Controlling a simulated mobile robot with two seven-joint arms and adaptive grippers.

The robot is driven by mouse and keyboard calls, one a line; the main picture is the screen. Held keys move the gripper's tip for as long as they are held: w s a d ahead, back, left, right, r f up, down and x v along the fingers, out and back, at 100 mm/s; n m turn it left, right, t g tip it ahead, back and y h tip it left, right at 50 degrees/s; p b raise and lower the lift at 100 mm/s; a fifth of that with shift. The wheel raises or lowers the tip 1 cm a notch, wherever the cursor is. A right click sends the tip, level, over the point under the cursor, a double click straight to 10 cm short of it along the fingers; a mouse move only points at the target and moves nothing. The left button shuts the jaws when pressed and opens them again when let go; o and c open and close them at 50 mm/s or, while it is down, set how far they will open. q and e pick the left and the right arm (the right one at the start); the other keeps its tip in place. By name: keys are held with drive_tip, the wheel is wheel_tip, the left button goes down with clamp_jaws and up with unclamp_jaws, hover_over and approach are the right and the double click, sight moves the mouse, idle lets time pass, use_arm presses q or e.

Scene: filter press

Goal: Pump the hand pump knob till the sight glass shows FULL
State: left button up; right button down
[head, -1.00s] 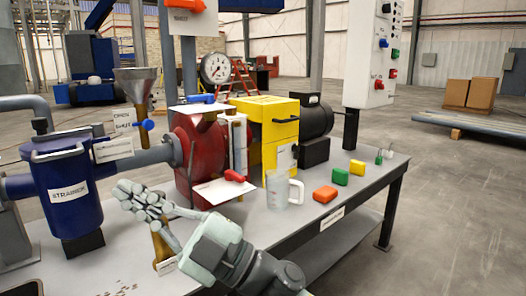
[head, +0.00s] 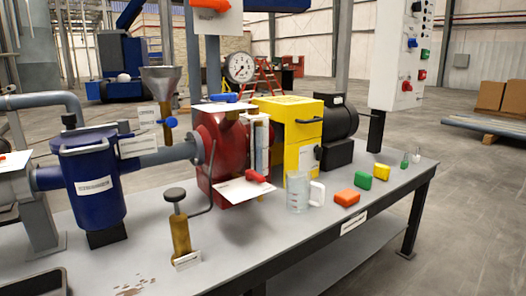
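The hand pump (head: 180,234) is a brass cylinder standing on the grey bench, with a dark round knob (head: 175,194) on top. The knob sits a short way above the brass body on a thin stem. A small white label, too small to read, lies at its foot. A bent dark pipe runs from beside the pump up to the red housing (head: 222,150). A clear upright tube, which looks like the sight glass (head: 262,148), is on the front of this housing; its level and marks cannot be read. Neither gripper is in view.
Left of the pump stands a blue strainer (head: 93,188). A clear jug (head: 299,190) and orange (head: 347,197), green (head: 363,180) and yellow (head: 381,171) blocks stand to the right.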

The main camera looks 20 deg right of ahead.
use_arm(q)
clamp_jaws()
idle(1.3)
